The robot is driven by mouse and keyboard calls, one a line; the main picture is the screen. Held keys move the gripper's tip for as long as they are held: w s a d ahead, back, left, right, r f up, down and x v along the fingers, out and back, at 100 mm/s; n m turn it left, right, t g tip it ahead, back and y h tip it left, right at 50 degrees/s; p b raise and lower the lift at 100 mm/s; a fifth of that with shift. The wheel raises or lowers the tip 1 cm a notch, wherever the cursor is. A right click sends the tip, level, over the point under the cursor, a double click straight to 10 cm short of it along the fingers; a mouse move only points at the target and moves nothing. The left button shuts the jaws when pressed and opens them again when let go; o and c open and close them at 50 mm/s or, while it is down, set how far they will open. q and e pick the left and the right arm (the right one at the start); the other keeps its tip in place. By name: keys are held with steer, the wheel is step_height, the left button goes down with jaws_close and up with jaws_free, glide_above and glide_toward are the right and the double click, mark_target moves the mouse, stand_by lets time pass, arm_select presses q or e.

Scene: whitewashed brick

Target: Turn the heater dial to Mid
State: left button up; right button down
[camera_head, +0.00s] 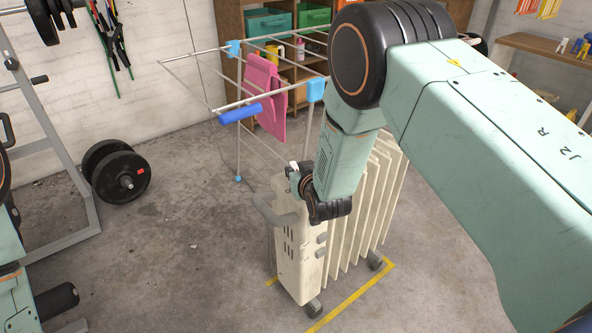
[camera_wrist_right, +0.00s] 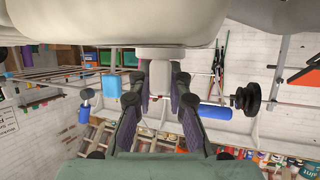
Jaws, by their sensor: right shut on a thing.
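The cream oil heater (camera_head: 300,262) stands on the floor, ribs to the right and its panel end toward me. Its upper part is partly hidden by my right arm. My right gripper (camera_head: 297,184) is at the top of the panel end. In the right wrist view, the fingers of my right gripper (camera_wrist_right: 161,78) are closed on both sides of a pale knob, the heater dial (camera_wrist_right: 160,68), below the heater's pale body. The dial's pointer and the Mid mark cannot be made out. My left arm shows only at the left edge; its gripper is out of view.
A drying rack (camera_head: 190,55) with a pink cloth (camera_head: 264,92) and a blue roll (camera_head: 240,113) stands behind the heater. Dumbbell-like weights (camera_head: 122,178) lie at the left beside a metal rack (camera_head: 52,150). Yellow tape (camera_head: 350,298) marks the floor. The floor left of the heater is clear.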

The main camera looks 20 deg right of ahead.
steer(key=shift+n+y, duration=0.3)
steer(key=shift+y, duration=0.1)
steer(key=n+y, duration=0.1)
steer(key=n+y+p, duration=0.1)
steer(key=n+y, duration=0.1)
steer(key=shift+d+g, duration=0.2)
steer(key=shift+g, duration=0.1)
steer(key=shift+n+g+y, duration=1.1)
steer(key=shift+n+y, duration=0.8)
steer(key=shift+y, duration=0.3)
steer(key=shift+n+y, duration=0.3)
steer(key=shift+a, duration=0.1)
steer(key=c, duration=1.3)
jaws_free()
steer(key=v, duration=1.2)
steer(key=shift+w+r, duration=0.15)
steer(key=shift+r, duration=0.05)
